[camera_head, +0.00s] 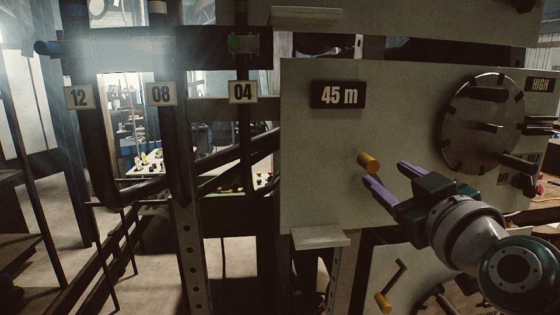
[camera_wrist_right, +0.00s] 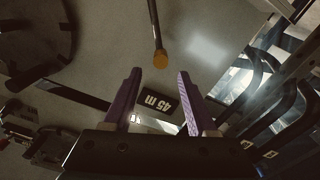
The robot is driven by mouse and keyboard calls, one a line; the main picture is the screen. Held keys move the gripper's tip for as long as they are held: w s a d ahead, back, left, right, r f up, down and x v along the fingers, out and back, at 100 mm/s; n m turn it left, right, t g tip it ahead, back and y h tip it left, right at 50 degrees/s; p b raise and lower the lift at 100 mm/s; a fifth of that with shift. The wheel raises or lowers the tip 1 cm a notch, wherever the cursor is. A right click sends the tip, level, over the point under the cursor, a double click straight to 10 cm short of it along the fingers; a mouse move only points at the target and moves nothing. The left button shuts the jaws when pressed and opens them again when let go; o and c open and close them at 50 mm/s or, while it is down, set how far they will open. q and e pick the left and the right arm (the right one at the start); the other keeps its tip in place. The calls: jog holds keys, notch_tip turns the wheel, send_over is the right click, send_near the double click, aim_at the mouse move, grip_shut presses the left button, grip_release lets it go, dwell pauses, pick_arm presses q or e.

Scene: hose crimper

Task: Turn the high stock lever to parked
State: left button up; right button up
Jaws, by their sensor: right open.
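A lever with an orange knob (camera_head: 368,163) stands out from the pale panel (camera_head: 310,180), below the black "45 m" label (camera_head: 338,95). Its dark arm is largely hidden by my gripper in the head view. In the right wrist view the orange knob (camera_wrist_right: 160,61) ends a dark rod and shows between and beyond the fingertips. My right gripper (camera_head: 383,172) is open and empty, its purple fingers apart and pointing at the knob. I cannot tell whether a finger touches it. A "HIGH" label (camera_head: 541,84) is at the upper right. My left gripper is out of view.
A round notched plate (camera_head: 483,124) with a spoke sticks out at the panel's right. A second orange-knobbed lever (camera_head: 383,301) is below. A small ledge (camera_head: 319,237) juts from the panel's lower edge. Dark hoses labelled 12, 08 and 04 (camera_head: 242,92) hang at left.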

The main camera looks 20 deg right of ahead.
aim_at(373, 166)
jog(key=b+x, duration=0.2)
jog(key=x, duration=0.4)
jog(key=shift+w+f+b, duration=0.1)
jog(key=shift+w+b, duration=0.25)
jog(key=shift+b, duration=0.05)
jog(key=shift+w+d, duration=0.15)
jog(key=shift+w, duration=0.45)
jog(key=shift+c, duration=0.3)
grip_shut()
